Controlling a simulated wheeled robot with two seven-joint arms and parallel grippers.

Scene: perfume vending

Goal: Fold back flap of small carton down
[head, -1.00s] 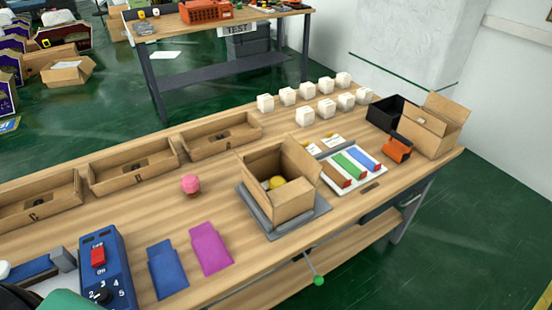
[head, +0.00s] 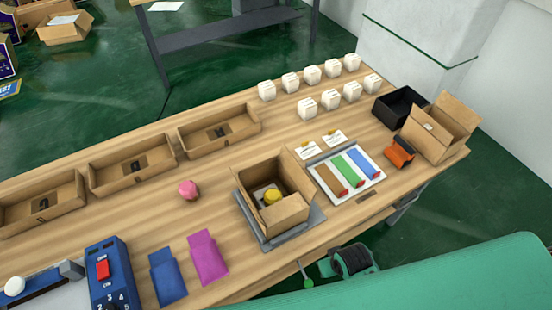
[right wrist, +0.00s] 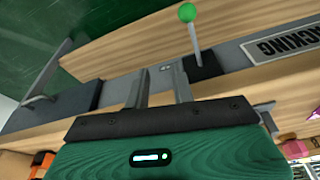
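The small carton (head: 288,213) stands open on a grey plate (head: 262,237) near the table's front edge. A yellow-topped item (head: 272,196) shows inside it. A flap stands up at its right rear (head: 298,172), and another panel or flap rises at its left side. I cannot tell which is the back flap. My right gripper (right wrist: 161,80) shows in the right wrist view with its two fingers apart and nothing between them, near the table's front edge. The carton is not clear in that view. My left gripper is out of view.
A green-knobbed lever (head: 308,283) sticks out at the table's front edge. A tray of coloured strips (head: 375,178) lies right of the carton. An orange tool (head: 400,152), black bin (head: 398,106) and open carton (head: 440,130) stand farther right. White boxes (head: 307,106) stand behind.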

